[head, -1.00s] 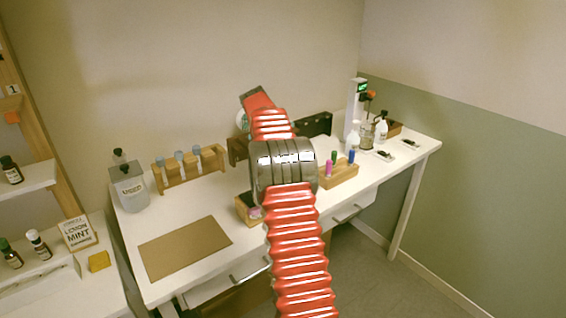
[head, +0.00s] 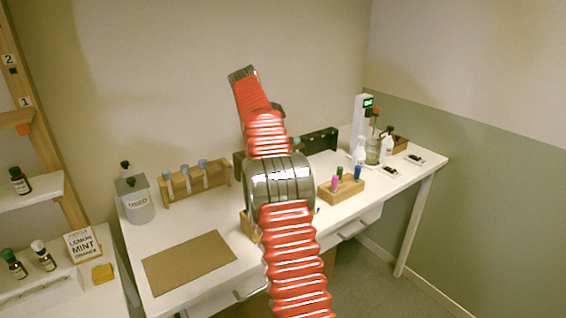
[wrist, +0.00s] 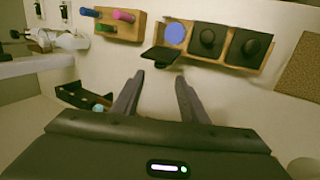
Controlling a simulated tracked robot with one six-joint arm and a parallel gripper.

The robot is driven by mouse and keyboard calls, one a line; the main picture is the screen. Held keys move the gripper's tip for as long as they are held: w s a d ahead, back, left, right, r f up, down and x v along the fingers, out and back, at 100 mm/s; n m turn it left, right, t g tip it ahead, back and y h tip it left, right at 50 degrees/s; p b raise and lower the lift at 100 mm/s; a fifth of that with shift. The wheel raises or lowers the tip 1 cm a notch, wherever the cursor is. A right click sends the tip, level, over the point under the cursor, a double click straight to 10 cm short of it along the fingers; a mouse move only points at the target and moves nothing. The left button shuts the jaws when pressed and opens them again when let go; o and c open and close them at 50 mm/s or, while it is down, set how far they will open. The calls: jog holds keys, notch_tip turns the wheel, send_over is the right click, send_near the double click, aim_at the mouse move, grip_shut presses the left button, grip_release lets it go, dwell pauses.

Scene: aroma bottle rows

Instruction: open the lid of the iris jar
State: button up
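In the wrist view a wooden holder (wrist: 221,60) carries a row of jars. Two have closed black square lids with round knobs, the middle one (wrist: 207,39) and the right one (wrist: 246,47). The left jar (wrist: 175,33) shows a round blue-violet top, and a black lid (wrist: 160,57) stands swung open at its near edge. No iris label is readable. My gripper (wrist: 160,77) is open and empty, its fingertips apart just short of that lid. In the head view my arm hides the gripper and most of the holder.
A wooden block with coloured vials (head: 341,189) stands right of my arm. A test-tube rack (head: 195,184), a USED container (head: 136,202) and a brown mat (head: 190,262) are to the left. A black rack (wrist: 84,98) lies left of the fingers.

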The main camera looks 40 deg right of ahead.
jog(key=shift+v, duration=0.9)
jog(key=shift+c, duration=0.6)
